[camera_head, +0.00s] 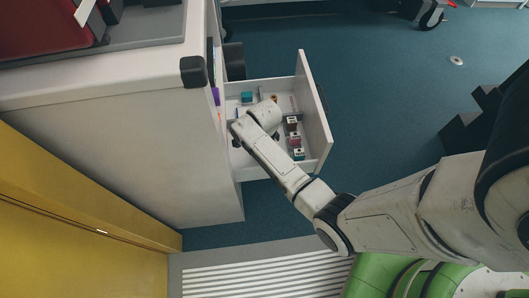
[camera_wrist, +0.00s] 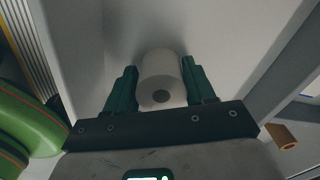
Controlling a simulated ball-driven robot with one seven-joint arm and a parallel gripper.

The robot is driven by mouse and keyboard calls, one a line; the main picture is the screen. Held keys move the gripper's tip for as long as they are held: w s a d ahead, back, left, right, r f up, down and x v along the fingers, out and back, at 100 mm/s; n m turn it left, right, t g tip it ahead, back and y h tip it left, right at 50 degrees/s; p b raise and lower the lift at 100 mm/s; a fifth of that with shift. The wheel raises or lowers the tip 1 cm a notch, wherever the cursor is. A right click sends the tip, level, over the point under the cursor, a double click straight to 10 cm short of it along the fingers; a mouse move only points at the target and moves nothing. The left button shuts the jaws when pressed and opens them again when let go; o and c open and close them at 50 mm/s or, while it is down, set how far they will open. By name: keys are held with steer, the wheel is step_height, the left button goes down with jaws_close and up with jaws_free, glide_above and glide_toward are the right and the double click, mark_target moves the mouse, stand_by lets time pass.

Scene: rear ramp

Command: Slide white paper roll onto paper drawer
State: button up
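The white paper roll (camera_wrist: 161,72) shows in the wrist view with its hollow end facing the camera. My gripper (camera_wrist: 159,66) has its two dark green fingers against the roll's left and right sides and appears shut on it. In the head view my arm reaches into the open white drawer (camera_head: 316,112), with my gripper (camera_head: 237,134) low at the drawer's left part, near the cabinet. The roll cannot be made out in the head view, hidden by my wrist. Pale grey drawer or cabinet surfaces lie behind the roll in the wrist view.
Small boxes (camera_head: 293,134) and a teal item (camera_head: 246,97) lie in the drawer. A brown roll (camera_wrist: 284,137) shows at the wrist view's right. Green tubing (camera_wrist: 28,125) is at the wrist view's left.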

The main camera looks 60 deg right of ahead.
steer(key=c, duration=0.7)
steer(key=shift+r, duration=0.1)
